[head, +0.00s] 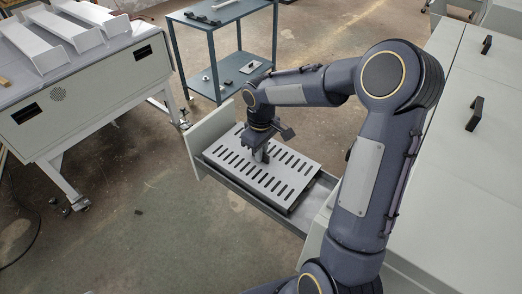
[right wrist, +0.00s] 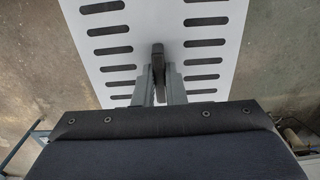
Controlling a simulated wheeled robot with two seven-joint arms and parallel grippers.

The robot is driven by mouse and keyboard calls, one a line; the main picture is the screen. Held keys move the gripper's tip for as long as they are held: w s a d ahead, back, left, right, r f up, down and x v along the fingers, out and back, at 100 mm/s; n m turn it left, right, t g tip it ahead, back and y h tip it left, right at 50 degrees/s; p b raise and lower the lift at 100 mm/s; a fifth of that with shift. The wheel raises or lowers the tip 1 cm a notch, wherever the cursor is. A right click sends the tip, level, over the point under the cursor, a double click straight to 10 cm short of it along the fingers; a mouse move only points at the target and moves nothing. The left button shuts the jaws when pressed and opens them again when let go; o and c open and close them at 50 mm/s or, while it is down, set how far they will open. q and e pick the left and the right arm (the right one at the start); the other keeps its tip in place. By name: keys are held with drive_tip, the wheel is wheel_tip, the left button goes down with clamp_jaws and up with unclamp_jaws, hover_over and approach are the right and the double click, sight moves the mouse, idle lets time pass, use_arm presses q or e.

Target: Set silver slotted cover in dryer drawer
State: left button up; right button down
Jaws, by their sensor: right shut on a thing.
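The silver slotted cover (head: 286,182) is a flat plate with rows of dark slots. In the head view it lies over the open dryer drawer (head: 290,223), roughly level and lined up with it. I cannot tell whether it rests fully inside or is held just above. My right gripper (head: 262,156) is above the middle of the cover, shut on its dark handle. In the right wrist view the fingers (right wrist: 158,85) close on the dark handle (right wrist: 157,58), with the slotted cover (right wrist: 118,32) beyond. My left gripper is not in view.
The drawer's light front panel (head: 210,137) stands at its left end. A blue-grey shelf cart (head: 215,25) with small parts is behind. A white machine (head: 85,95) stands at the left. The cabinet (head: 475,130) with black handles is at the right. Open floor lies front left.

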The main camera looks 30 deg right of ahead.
drive_tip(key=shift+f, duration=0.25)
drive_tip(key=c, duration=1.5)
unclamp_jaws()
drive_tip(key=shift+r, duration=0.15)
drive_tip(key=shift+r+p, duration=0.3)
drive_tip(key=shift+r, duration=0.05)
wheel_tip(320, 180, up, 10)
drive_tip(key=r, duration=0.1)
drive_tip(key=s+a+r+m+t+y, duration=0.1)
drive_tip(key=s, duration=0.5)
drive_tip(key=s+a+r+m+t+y, duration=0.1)
drive_tip(key=s+a+r+m+t, duration=0.1)
drive_tip(key=s, duration=0.5)
drive_tip(key=s+a+f+m+t+y, duration=0.1)
drive_tip(key=s+a+f+m+t, duration=0.1)
drive_tip(key=s, duration=0.7)
wheel_tip(320, 180, down, 3)
drive_tip(key=shift+a+m+t+y+b, duration=0.35)
drive_tip(key=shift+a+m, duration=0.35)
drive_tip(key=shift+a, duration=0.5)
drive_tip(key=shift+s, duration=0.1)
